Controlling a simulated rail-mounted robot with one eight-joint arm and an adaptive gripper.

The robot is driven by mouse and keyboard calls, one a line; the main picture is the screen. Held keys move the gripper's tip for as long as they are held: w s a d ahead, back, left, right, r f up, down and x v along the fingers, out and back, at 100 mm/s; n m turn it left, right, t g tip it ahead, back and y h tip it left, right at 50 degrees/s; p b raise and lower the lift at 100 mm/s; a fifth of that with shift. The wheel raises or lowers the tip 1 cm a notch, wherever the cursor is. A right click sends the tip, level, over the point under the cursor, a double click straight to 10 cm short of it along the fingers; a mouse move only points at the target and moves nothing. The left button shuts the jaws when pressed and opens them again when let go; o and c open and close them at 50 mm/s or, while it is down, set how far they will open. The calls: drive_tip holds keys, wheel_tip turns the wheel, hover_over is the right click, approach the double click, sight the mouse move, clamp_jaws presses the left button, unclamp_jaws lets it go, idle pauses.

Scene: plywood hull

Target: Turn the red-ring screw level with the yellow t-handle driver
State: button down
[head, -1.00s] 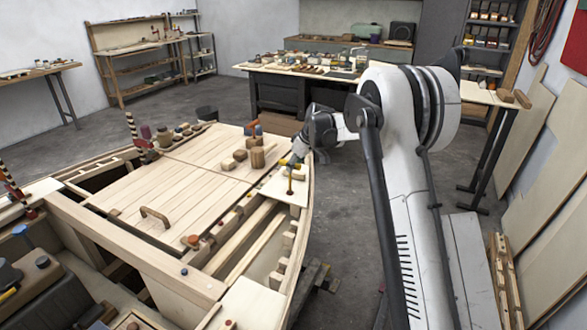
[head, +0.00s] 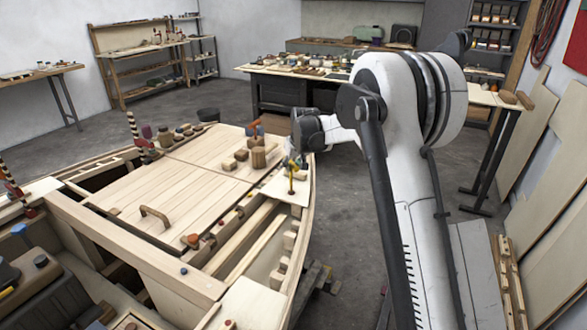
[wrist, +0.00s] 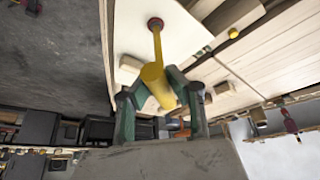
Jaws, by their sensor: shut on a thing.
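The yellow t-handle driver (wrist: 158,82) is between the two green-grey fingers of my gripper (wrist: 160,88), which is shut on its handle. In the wrist view its thin shaft runs to the red-ring screw (wrist: 155,23), and the tip appears to meet the ring. The screw slot is hidden, so I cannot tell its angle. In the head view the driver (head: 291,180) stands about upright on a pale corner panel of the hull, with my gripper (head: 292,160) above it. The driver's handle is mostly hidden there.
Wooden blocks and a round wooden piece (head: 258,159) stand on the deck left of the driver. An orange-handled tool (head: 254,129) is behind them. A wooden grab handle (head: 155,216) sits on the deck. Open floor lies right of the hull.

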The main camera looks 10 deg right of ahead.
drive_tip(key=shift+a+m+h, duration=0.1)
drive_tip(key=shift+m+h, duration=0.2)
drive_tip(key=shift+m, duration=0.3)
drive_tip(key=shift+a+m+h+b, duration=0.2)
drive_tip(key=shift+m+h+b, duration=0.25)
drive_tip(key=shift+m, duration=0.65)
drive_tip(key=m+h, duration=0.1)
drive_tip(key=m, duration=0.1)
drive_tip(key=shift+a+m, duration=0.1)
drive_tip(key=shift+m, duration=0.2)
drive_tip(key=shift+g, duration=0.3)
